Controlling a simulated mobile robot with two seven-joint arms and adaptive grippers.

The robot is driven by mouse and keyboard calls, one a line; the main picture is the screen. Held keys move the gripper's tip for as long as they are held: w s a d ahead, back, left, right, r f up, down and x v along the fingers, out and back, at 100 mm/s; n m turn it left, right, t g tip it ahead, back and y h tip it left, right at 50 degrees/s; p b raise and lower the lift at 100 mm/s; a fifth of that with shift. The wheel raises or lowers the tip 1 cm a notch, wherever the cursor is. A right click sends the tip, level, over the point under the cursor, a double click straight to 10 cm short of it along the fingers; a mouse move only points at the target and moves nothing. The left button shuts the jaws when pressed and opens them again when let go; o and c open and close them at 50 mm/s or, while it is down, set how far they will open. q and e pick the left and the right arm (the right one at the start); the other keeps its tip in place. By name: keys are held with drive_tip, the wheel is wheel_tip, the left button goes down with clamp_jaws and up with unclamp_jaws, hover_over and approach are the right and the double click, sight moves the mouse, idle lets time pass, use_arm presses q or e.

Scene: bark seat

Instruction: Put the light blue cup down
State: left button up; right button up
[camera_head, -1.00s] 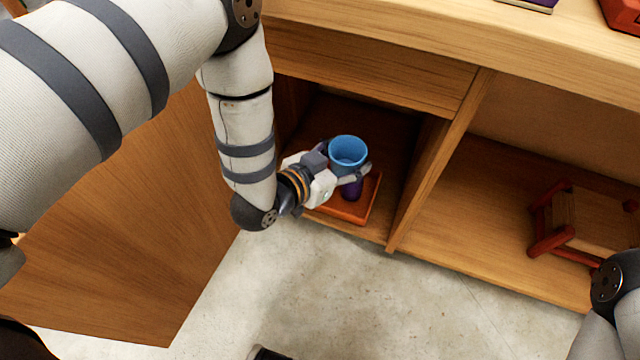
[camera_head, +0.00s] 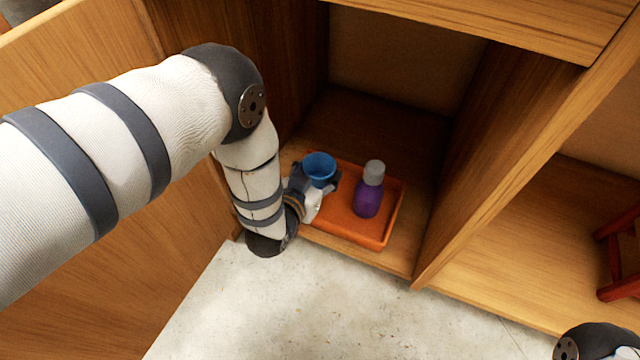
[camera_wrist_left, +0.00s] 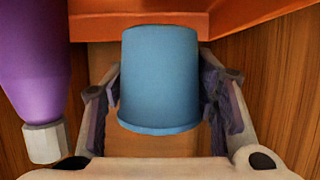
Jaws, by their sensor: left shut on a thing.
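The light blue cup (camera_head: 319,168) is upright, at the left part of the orange tray (camera_head: 349,231) in the left cabinet compartment. My left gripper (camera_head: 322,186) is shut on the cup, and the wrist view shows a finger (camera_wrist_left: 102,105) on each side of the cup (camera_wrist_left: 159,80). The cup's underside is hidden, so I cannot tell whether it touches the tray or is held above it. My right gripper is out of view; only part of that arm shows at the bottom right.
A purple bottle with a grey cap (camera_head: 369,190) stands on the tray, just right of the cup. A wooden divider (camera_head: 497,175) bounds the compartment on the right. A red-legged wooden item (camera_head: 618,255) sits in the right compartment. The tray's front right is bare.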

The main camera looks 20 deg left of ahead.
sight(319, 175)
use_arm(q)
drive_tip(key=f, duration=0.1)
drive_tip(key=f+b, duration=0.2)
drive_tip(key=f, duration=0.1)
drive_tip(key=shift+w+a+f, duration=0.1)
drive_tip(key=shift+w+a, duration=0.25)
drive_tip(key=o, duration=0.9)
drive_tip(key=shift+c, duration=0.2)
